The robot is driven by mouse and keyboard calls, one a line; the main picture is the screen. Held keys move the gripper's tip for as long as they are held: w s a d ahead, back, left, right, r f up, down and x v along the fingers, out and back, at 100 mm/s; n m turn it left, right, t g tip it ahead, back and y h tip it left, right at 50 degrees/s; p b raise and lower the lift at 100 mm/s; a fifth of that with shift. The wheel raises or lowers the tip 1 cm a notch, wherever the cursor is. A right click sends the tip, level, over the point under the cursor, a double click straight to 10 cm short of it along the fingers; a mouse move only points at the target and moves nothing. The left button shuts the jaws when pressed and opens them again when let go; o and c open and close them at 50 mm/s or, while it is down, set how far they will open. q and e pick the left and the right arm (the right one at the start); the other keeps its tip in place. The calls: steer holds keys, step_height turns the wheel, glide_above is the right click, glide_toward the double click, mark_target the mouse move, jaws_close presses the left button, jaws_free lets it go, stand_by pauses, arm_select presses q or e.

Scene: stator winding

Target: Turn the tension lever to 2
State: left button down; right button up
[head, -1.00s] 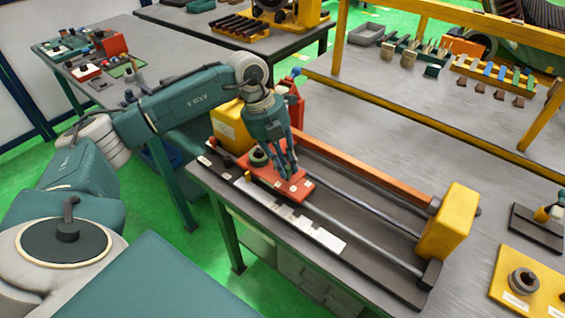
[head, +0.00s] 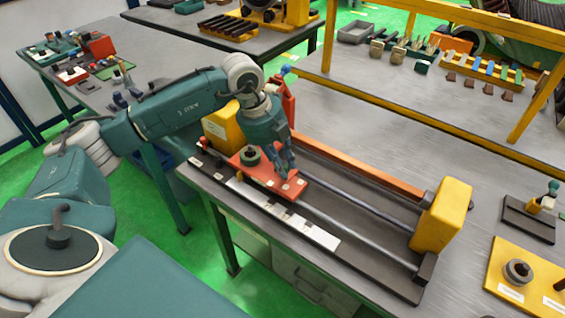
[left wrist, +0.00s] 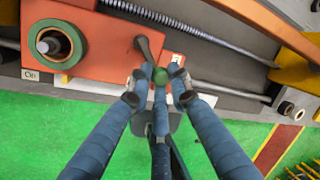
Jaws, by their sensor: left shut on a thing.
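The tension lever (left wrist: 146,52) is a dark arm on the orange-red carriage (left wrist: 103,50). Its green knob (left wrist: 160,76) is between the fingers of my left gripper (left wrist: 158,82), which is shut on it. In the head view my left gripper (head: 286,170) reaches down onto the right part of the carriage (head: 262,177) and hides the lever. A pale label (left wrist: 177,58) lies beside the lever; its marking is too small to read. My right gripper is in neither view.
The carriage bears a green-rimmed spool (left wrist: 55,45) and sits on rails (head: 350,222) between yellow end blocks (head: 441,215). A white scale strip (head: 285,218) runs along the front. A yellow plate (head: 525,280) with a dark ring lies at the right.

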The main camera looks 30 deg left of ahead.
arm_select(q)
steer(key=c, duration=1.6)
jaws_free()
steer(key=v, duration=1.2)
